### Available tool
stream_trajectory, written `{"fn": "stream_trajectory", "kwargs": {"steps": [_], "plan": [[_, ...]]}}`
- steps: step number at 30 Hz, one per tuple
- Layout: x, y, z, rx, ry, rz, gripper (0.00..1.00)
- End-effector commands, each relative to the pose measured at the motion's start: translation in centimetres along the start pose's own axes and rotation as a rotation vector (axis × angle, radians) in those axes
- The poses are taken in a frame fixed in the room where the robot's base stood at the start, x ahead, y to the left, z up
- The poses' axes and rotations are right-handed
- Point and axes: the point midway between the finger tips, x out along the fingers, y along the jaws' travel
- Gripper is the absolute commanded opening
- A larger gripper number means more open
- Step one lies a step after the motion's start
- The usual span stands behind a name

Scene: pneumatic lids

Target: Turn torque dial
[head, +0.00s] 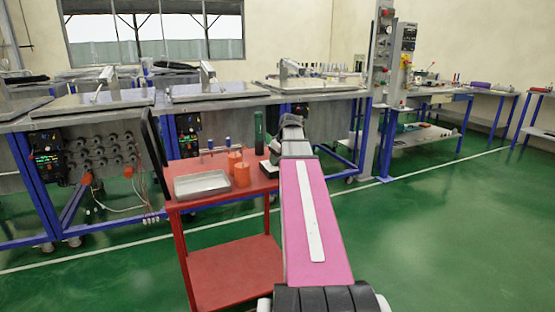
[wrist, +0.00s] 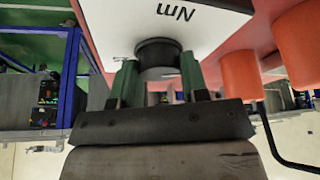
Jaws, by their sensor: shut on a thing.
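The torque dial (wrist: 157,50) is a round black knob on a white panel (wrist: 120,20) marked "Nm", seen in the wrist view. My gripper (wrist: 158,78) has its green fingers on either side of the dial and is shut on it. The dial's mark, if any, is hidden, so I cannot tell its setting. In the head view my arm reaches over the right end of the red cart (head: 230,270), and my arm hides the dial and the fingertips there.
Two orange cups (head: 241,175) and a metal tray (head: 202,185) stand on the cart left of my arm. A dark green cylinder (head: 259,127) stands behind them. A long workbench (head: 190,107) with blue legs is beyond. Green floor is open to the right.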

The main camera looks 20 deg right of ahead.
Motion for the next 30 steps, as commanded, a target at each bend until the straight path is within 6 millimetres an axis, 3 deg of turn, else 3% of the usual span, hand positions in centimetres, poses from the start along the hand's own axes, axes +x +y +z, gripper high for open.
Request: {"fn": "stream_trajectory", "kwargs": {"steps": [30], "plan": [[-0.01,-0.25,-0.12,0.581,0.001,0.241,0.17]]}}
